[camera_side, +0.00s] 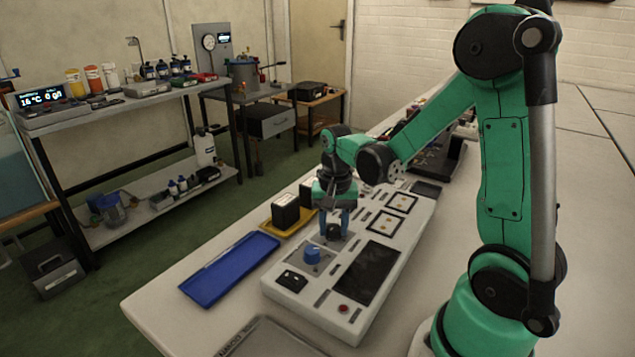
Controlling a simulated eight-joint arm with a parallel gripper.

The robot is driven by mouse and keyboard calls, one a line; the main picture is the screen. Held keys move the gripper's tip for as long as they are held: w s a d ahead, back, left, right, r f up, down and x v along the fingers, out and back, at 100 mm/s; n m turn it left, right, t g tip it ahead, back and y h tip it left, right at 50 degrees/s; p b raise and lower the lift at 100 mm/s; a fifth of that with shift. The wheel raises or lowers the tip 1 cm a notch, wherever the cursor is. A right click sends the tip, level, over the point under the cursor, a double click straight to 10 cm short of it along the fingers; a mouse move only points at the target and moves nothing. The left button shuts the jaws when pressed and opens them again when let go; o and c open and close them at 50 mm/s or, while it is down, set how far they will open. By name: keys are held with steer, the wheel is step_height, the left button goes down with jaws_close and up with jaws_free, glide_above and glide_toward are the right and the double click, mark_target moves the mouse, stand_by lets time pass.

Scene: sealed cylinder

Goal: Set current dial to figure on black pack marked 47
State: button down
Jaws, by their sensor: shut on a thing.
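A grey control panel (285,300) lies on the pale table, with knobs, dark squares and a dark screen. My gripper (336,229) points down over its far left part, its blue fingers shut on a small dark knob (333,235). A blue dial (311,253) stands on the panel nearer the camera, apart from the gripper. Two black packs stand in a yellow tray (270,228) behind the panel. The nearer black pack (285,215) shows whole, and the other black pack (307,192) is partly behind my gripper. Their markings and the dial scales are too small to read.
An empty blue tray (230,270) lies left of the panel. A red button (343,308) and a black screen (367,272) are on the panel. A grey tray (265,340) lies at the near edge. Dark equipment (440,158) stands behind on the table.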

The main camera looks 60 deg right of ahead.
mark_target(333, 228)
steer(key=shift+c, duration=2.4)
jaws_free()
steer(key=shift+r, duration=0.1)
steer(key=shift+r, duration=2.75)
steer(key=s+a+r+n+t, duration=0.1)
steer(key=a+r+n+t, duration=0.2)
steer(key=a+n+t, duration=0.4)
steer(key=shift+a+r+n, duration=0.4)
steer(key=shift+a+n, duration=1.8)
steer(key=shift+a, duration=0.05)
